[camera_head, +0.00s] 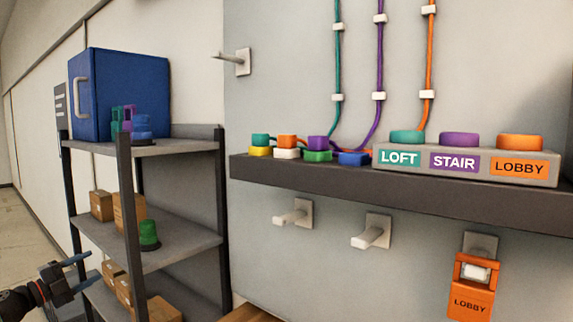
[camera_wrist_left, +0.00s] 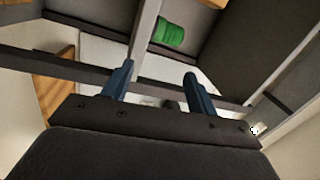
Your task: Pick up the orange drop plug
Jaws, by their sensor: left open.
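The orange drop plug (camera_head: 287,141) sits on a white block (camera_head: 287,154) on the dark wall ledge (camera_head: 400,190). It is in a row between a teal plug (camera_head: 260,140) on yellow and a purple plug (camera_head: 318,142) on green. My left gripper (camera_head: 92,268) is open and empty at the lower left of the head view, by the shelf rack, far from the plug. Its two blue fingers stand apart in the left wrist view (camera_wrist_left: 158,76), where the orange plug does not show. My right gripper is not in view.
A grey box (camera_head: 470,177) with LOFT, STAIR and LOBBY labels stands on the ledge. The shelf rack (camera_head: 125,180) holds a blue cabinet (camera_head: 135,90) and a green item (camera_head: 149,236).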

